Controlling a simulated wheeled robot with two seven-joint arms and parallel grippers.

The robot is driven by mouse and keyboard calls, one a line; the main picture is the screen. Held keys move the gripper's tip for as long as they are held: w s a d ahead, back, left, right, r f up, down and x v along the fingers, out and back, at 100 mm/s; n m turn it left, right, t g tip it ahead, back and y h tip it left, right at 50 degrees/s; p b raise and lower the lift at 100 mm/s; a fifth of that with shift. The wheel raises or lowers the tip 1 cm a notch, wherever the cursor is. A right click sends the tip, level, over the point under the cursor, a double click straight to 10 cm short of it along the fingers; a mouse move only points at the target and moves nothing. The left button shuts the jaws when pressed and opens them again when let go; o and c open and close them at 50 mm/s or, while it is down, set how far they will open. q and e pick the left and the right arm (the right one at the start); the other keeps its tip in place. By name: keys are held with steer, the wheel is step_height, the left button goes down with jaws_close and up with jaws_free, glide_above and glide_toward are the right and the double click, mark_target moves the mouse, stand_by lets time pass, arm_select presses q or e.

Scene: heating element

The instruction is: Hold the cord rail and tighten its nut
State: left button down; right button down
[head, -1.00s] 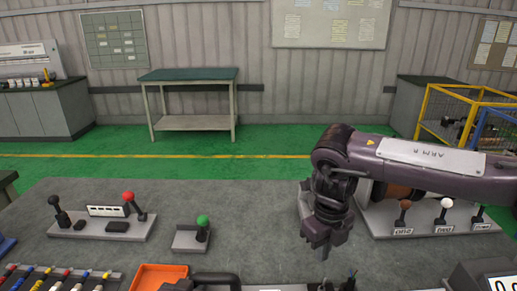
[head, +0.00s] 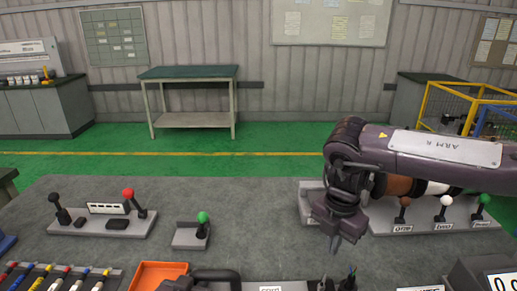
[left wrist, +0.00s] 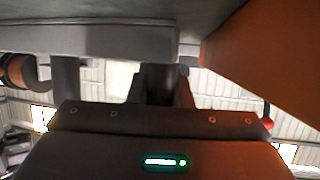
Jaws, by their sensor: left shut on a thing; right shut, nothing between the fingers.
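My left gripper shows in the left wrist view (left wrist: 160,88), with its dark fingers closed at the underside of a grey bar (left wrist: 90,42), which looks like the cord rail. In the head view only a dark part of my left arm shows at the bottom edge, beside the orange tray. A grey plate with a white label (head: 270,289) is cut off there; its text is too small to read. My right gripper (head: 337,246) is shut and empty, pointing down above the bench, right of that plate. I cannot make out the nut in either view.
The orange tray (head: 150,275) and a rack of coloured leads (head: 50,277) are at front left. Lever stands (head: 100,222) and a green-knobbed stand (head: 190,237) sit behind. A labelled stand (head: 420,228) and a meter (head: 490,272) are at right. The bench middle is clear.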

mark_target(326, 279)
steer(key=shift+d+f+m, duration=0.1)
steer(key=shift+f+m, duration=0.5)
steer(key=shift+f, duration=1.15)
steer(key=shift+d+f+m, duration=0.1)
steer(key=shift+f+m, duration=0.5)
steer(key=shift+f, duration=1.15)
steer(key=shift+s+a, duration=0.3)
steer(key=shift+s, duration=0.1)
steer(key=shift+s+d, duration=0.5)
steer(key=shift+d, duration=0.05)
steer(key=shift+s+d, duration=0.15)
steer(key=shift+s, duration=0.2)
steer(key=shift+s, duration=0.25)
steer(key=shift+d, duration=0.15)
